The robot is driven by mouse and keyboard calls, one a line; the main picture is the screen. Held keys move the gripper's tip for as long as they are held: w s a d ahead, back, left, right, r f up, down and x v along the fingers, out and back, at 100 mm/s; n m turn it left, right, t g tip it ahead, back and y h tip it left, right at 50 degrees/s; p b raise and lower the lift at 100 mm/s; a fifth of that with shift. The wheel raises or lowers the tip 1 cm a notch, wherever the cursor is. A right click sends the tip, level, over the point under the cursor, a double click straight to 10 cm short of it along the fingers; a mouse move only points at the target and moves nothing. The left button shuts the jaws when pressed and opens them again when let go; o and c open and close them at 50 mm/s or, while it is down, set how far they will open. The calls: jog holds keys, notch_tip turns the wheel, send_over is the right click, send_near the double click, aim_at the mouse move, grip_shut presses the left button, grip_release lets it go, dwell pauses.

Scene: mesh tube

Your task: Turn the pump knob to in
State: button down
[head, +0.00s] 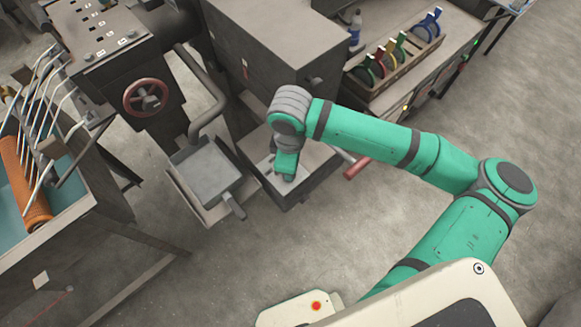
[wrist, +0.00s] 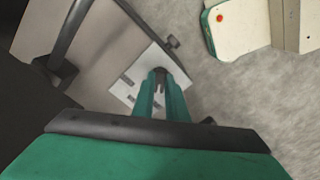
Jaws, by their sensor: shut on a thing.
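My gripper (head: 285,175) reaches down over the top of a low grey box in the head view. In the wrist view my gripper (wrist: 159,82) has its two green fingers close together, shut on a small dark piece that looks like the pump knob (wrist: 160,84). The fingers hide most of the knob, so I cannot tell which way it points. Around it lies a pale plate (wrist: 127,93) with dark slot-like marks. In the head view the knob is hidden behind my gripper.
A grey tray with a handle (head: 208,175) stands left of the box. A tall grey cabinet (head: 268,55) rises behind. A red-ended lever (head: 357,168) sticks out at right. A red handwheel (head: 146,97) is at upper left. The floor at lower centre is clear.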

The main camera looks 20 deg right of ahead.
jog(key=shift+d+n, duration=0.1)
jog(key=shift+n, duration=1.1)
jog(key=c, duration=1.8)
grip_release()
jog(key=shift+o, duration=0.2)
jog(key=shift+r, duration=0.15)
notch_tip(320, 180, up, 10)
jog(key=shift+r, duration=0.25)
